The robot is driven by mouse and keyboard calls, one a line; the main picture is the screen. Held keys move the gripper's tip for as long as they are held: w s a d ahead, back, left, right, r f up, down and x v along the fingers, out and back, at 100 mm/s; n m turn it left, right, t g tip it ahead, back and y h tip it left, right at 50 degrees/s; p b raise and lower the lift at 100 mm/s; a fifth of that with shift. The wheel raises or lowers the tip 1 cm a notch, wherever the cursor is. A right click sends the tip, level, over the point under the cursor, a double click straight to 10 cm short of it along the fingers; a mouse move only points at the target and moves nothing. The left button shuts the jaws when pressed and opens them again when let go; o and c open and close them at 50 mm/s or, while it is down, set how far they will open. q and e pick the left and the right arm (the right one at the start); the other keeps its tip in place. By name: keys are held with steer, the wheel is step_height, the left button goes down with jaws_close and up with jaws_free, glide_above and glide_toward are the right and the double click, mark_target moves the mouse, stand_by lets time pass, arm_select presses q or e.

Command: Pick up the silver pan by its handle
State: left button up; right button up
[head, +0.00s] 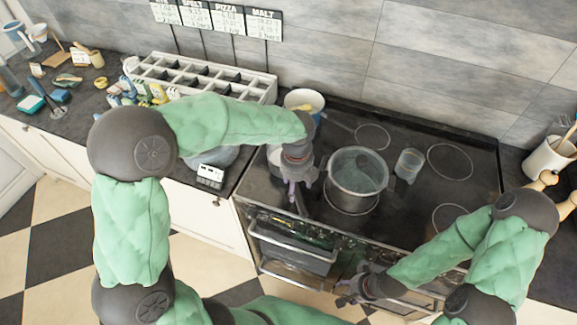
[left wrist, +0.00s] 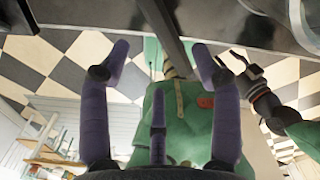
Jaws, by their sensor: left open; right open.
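A pale, round pan, which I take for the silver pan (head: 274,156), stands at the stove's left front. My left arm and gripper hide much of it. My left gripper (head: 297,200) is open and empty at the stove's front edge, just in front of this pan. In the left wrist view a long dark grey bar (left wrist: 164,35), apparently the pan's handle, runs down between the open left fingers (left wrist: 162,55); contact cannot be told. My right gripper (head: 354,290) is open and empty, low in front of the oven; it also shows in the left wrist view (left wrist: 243,66).
A grey pot (head: 357,172) stands mid-stove, right of my left gripper, with a glass (head: 409,164) beside it. A white pot (head: 304,101) stands behind my left wrist. A scale (head: 210,175) lies left of the stove. The stove's right side is clear.

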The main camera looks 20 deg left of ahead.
mark_target(296, 195)
arm_select(q)
step_height(296, 195, down, 2)
steer(key=shift+f, duration=0.55)
steer(key=f, duration=0.1)
steer(key=f+b, duration=0.1)
steer(key=f, duration=0.1)
steer(key=f+b, duration=0.1)
steer(key=f, duration=0.1)
steer(key=shift+w+d, duration=0.1)
steer(key=shift+w, duration=0.15)
steer(key=shift+r, duration=0.1)
jaws_close()
